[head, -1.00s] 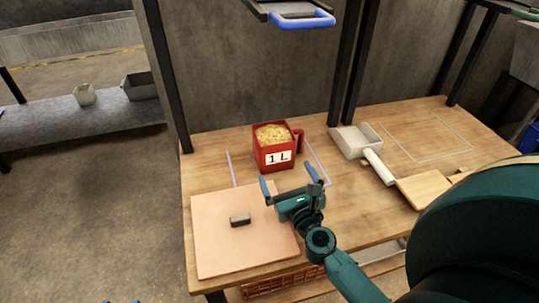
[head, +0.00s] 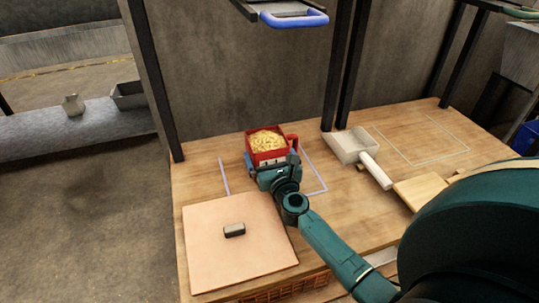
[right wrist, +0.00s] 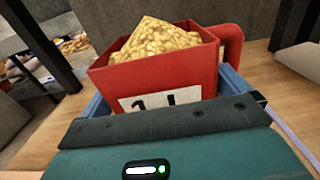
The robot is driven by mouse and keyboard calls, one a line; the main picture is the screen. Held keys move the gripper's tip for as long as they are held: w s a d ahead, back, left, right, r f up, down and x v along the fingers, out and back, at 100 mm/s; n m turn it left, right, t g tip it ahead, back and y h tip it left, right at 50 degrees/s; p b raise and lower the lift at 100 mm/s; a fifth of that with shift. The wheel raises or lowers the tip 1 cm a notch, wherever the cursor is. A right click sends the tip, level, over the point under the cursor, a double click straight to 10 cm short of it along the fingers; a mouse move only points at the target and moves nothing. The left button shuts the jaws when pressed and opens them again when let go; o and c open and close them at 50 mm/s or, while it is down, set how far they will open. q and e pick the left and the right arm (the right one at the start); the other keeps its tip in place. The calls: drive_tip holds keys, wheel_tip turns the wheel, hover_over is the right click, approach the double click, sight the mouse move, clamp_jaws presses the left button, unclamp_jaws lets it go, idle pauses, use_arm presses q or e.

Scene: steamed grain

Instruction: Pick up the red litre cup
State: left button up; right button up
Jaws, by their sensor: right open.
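The red litre cup (head: 267,142), heaped with yellow grain and marked "1 L", stands upright on the wooden table inside a pale outlined square. It fills the middle of the right wrist view (right wrist: 195,78), with its red handle on the right. My right gripper (head: 271,163) is open in front of the cup. Its blue fingers lie one on each side of the cup in the right wrist view (right wrist: 169,93). I cannot tell whether either finger touches it. The gripper hides the lower front of the cup in the head view. My left gripper is out of view.
A pink board (head: 215,268) with a small dark block (head: 234,230) lies front left. A white scoop (head: 352,146) lies right of the cup, with a wooden board (head: 423,193) nearer. A blue-handled shelf (head: 294,19) hangs above. A black post (head: 342,70) stands behind.

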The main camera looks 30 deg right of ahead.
sight(262, 131)
drive_tip(key=shift+x, duration=1.3)
drive_tip(key=c, duration=0.9)
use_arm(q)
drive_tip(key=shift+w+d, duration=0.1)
use_arm(e)
drive_tip(key=c, duration=0.6)
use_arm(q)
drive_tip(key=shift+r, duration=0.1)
use_arm(e)
drive_tip(key=shift+c, duration=0.2)
